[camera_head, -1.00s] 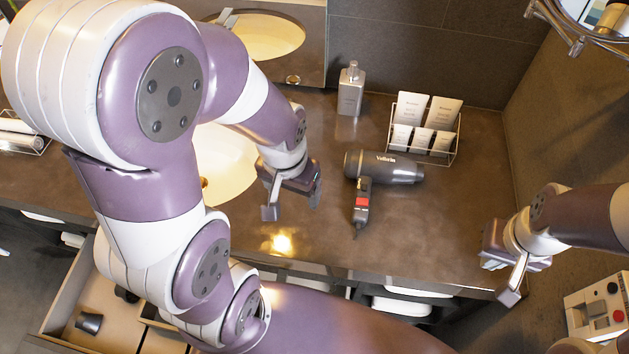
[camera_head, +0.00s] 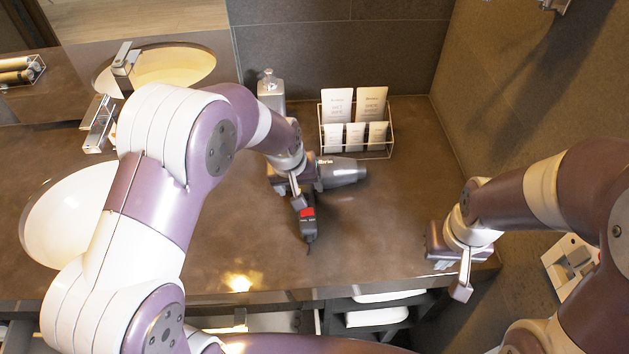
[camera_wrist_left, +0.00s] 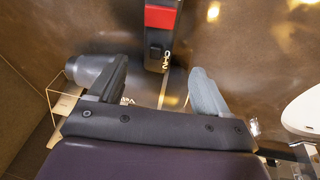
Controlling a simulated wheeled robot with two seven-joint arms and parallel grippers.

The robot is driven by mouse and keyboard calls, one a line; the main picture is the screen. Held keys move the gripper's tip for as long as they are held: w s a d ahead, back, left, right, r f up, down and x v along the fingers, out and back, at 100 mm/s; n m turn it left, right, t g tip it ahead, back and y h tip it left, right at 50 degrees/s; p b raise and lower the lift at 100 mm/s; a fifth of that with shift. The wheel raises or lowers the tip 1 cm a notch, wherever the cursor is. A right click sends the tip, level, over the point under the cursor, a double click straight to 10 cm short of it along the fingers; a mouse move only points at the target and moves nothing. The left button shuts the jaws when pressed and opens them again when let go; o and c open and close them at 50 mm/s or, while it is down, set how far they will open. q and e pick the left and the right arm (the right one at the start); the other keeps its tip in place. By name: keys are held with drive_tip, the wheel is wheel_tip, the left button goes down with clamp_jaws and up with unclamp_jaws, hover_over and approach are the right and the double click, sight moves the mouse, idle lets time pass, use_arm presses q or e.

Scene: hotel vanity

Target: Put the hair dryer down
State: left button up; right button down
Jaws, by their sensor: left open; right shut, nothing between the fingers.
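The grey hair dryer (camera_head: 343,173) lies on the brown counter, with its nozzle to the right and its dark handle (camera_head: 308,224) with a red patch pointing toward the front edge. My left gripper (camera_head: 290,190) is open over the dryer's left end and hides part of its body. In the left wrist view its two fingers (camera_wrist_left: 158,88) are spread, with the handle (camera_wrist_left: 158,35) showing between and beyond them; the nozzle (camera_wrist_left: 88,72) shows by the left finger. Contact cannot be told. My right gripper (camera_head: 452,270) is shut and empty over the counter's right front corner.
A wire rack (camera_head: 357,150) with white packets stands behind the dryer. A soap dispenser (camera_head: 270,90) stands at the back, and a white basin (camera_head: 68,220) lies left. The counter right of the handle is clear. White folded items (camera_head: 376,317) sit below the counter.

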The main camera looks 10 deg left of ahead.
sight(305, 192)
use_arm(q)
drive_tip(key=p+x, duration=0.1)
drive_tip(key=x, duration=0.5)
drive_tip(key=shift+w+d, duration=0.15)
drive_tip(key=shift+r, duration=0.1)
drive_tip(key=c, duration=1.3)
clamp_jaws()
drive_tip(key=shift+r, duration=0.1)
